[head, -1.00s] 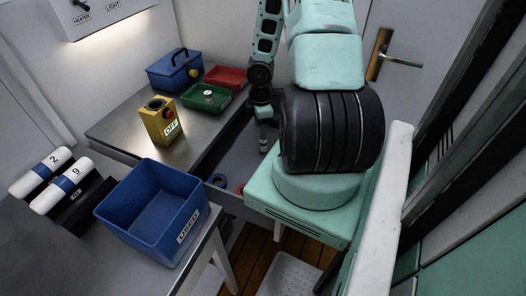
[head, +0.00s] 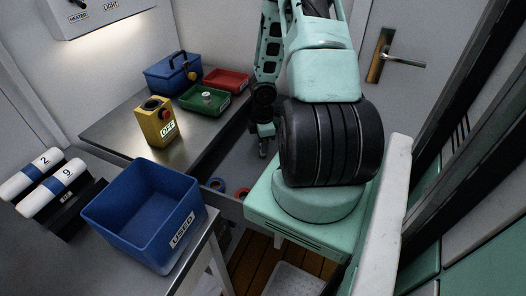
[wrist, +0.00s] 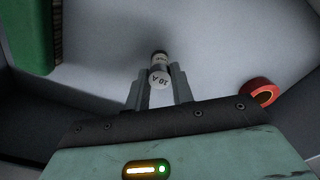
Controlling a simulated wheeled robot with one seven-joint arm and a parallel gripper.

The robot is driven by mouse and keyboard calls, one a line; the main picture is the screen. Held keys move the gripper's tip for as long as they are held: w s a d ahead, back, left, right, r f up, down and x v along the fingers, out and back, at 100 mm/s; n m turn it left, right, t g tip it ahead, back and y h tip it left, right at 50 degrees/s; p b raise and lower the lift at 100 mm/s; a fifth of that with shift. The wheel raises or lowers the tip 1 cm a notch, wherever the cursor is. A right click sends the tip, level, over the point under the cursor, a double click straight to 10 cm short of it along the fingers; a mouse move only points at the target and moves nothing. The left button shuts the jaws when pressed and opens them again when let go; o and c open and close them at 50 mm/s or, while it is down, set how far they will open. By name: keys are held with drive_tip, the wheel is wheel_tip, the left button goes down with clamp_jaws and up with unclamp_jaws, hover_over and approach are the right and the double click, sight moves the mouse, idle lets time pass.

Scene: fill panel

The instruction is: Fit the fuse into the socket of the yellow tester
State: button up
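The yellow tester (head: 156,121) stands upright on the steel worktop. It has an "OFF" label and a red button on its front, and a dark round opening on top. My gripper (head: 263,150) points down over the grey drawer, to the right of the worktop and below its top. In the wrist view, my gripper (wrist: 160,82) has a small fuse (wrist: 160,78) between its fingertips.
A red ring (wrist: 262,92) lies on the pale floor in the wrist view. Green tray (head: 205,100), red tray (head: 227,79) and blue toolbox (head: 172,76) stand behind the tester. A blue "USED" bin (head: 130,232) and numbered white rolls (head: 50,188) are in front.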

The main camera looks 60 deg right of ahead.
clamp_jaws()
wheel_tip(320, 180, up, 10)
drive_tip(key=p, duration=0.6)
drive_tip(key=w+a+r+p, duration=0.3)
drive_tip(key=w+r+p, duration=0.2)
drive_tip(key=w+r, duration=0.2)
drive_tip(key=w+a+r+p, duration=0.4)
drive_tip(key=w+r, duration=0.2)
drive_tip(key=w+a+r+p, duration=0.7)
drive_tip(key=w+a+r, duration=0.2)
drive_tip(key=a+r, duration=0.4)
drive_tip(key=f+p, duration=0.1)
drive_tip(key=f, duration=0.2)
drive_tip(key=f+p, duration=0.1)
drive_tip(key=f, duration=0.2)
drive_tip(key=f+p, duration=0.1)
drive_tip(key=f, duration=0.3)
drive_tip(key=shift+s+a+f, duration=0.1)
drive_tip(key=shift+a, duration=0.15)
drive_tip(key=shift+f, duration=0.15)
drive_tip(key=shift+f, duration=0.1)
